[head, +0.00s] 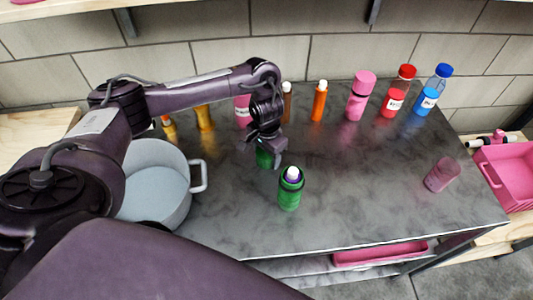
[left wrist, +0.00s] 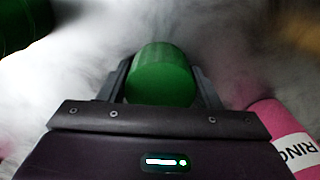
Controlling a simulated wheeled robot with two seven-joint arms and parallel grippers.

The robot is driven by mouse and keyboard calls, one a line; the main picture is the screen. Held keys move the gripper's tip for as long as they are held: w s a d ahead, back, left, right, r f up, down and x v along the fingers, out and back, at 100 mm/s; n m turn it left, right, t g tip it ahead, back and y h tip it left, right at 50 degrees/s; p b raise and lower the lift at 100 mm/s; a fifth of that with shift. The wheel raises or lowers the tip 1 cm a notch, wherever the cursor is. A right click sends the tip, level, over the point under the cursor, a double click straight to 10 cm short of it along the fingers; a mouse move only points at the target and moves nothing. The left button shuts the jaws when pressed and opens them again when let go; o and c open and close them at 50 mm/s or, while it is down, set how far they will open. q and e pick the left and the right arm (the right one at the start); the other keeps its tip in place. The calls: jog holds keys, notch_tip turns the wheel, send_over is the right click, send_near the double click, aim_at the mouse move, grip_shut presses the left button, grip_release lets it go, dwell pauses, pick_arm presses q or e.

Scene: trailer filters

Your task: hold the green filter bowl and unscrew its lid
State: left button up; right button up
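The green filter bowl (head: 290,190) stands upright on the dark table, open at the top with a white and purple piece showing in its mouth. A plain round green piece, which looks like its lid (head: 264,157), is apart from it, just behind and left. My left gripper (head: 266,148) is around this piece; in the left wrist view the green lid (left wrist: 162,75) sits snugly between both fingers. I cannot tell whether it touches the table. Dark green at the top left corner there is probably the bowl (left wrist: 20,22). My right gripper is not in view.
A grey pot (head: 155,185) stands at left. Along the back stand orange tubes (head: 319,102), a pink bottle (head: 360,97), a red bottle (head: 397,92) and a blue bottle (head: 431,92). A pink cup (head: 442,174) is at right, beside a pink bin (head: 508,175). The front right is clear.

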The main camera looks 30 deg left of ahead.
pick_arm(q)
jog(key=o, duration=0.4)
jog(key=shift+c, duration=0.2)
jog(key=shift+r, duration=0.4)
notch_tip(320, 180, up, 12)
jog(key=p, duration=0.5)
jog(key=shift+f, duration=0.25)
